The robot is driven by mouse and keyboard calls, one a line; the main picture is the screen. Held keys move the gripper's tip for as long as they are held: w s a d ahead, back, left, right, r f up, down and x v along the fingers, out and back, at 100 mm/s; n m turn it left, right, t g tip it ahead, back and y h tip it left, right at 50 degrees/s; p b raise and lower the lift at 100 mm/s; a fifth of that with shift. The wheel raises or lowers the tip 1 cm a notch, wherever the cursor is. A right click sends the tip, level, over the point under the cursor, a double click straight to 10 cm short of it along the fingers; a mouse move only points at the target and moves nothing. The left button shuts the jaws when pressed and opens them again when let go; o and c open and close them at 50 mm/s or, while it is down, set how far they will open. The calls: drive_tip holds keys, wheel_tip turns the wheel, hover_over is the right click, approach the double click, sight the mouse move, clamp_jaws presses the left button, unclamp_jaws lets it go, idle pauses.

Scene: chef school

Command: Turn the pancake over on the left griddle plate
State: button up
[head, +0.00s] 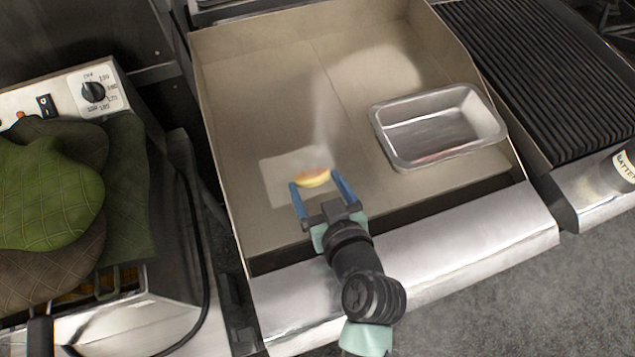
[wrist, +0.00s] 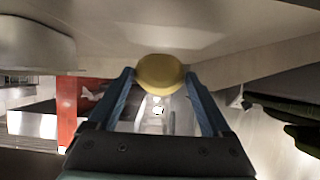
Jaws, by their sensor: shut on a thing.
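The pancake (head: 313,178) is small and round, pale yellow with an orange-brown part showing in the head view. My gripper (head: 314,181) is shut on it, with one blue finger at each side edge. The pancake looks tilted, over the near part of the left griddle plate (head: 255,105); I cannot tell whether it touches the plate. In the wrist view the pancake (wrist: 160,72) shows a plain yellow face between the fingertips, with the beige plate surface at the top of the picture. Its other face is hidden there.
A metal pan (head: 438,126) stands on the right part of the griddle. A ridged grill (head: 545,75) lies further right. Green oven mitts (head: 50,195) rest on the fryer at left. A raised wall (head: 215,150) bounds the griddle's left side. The far left plate is clear.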

drive_tip(key=shift+f, duration=0.45)
drive_tip(key=o, duration=1.1)
drive_tip(key=shift+o, duration=0.2)
drive_tip(key=p+v, duration=0.1)
drive_tip(key=v, duration=0.9)
idle(0.7)
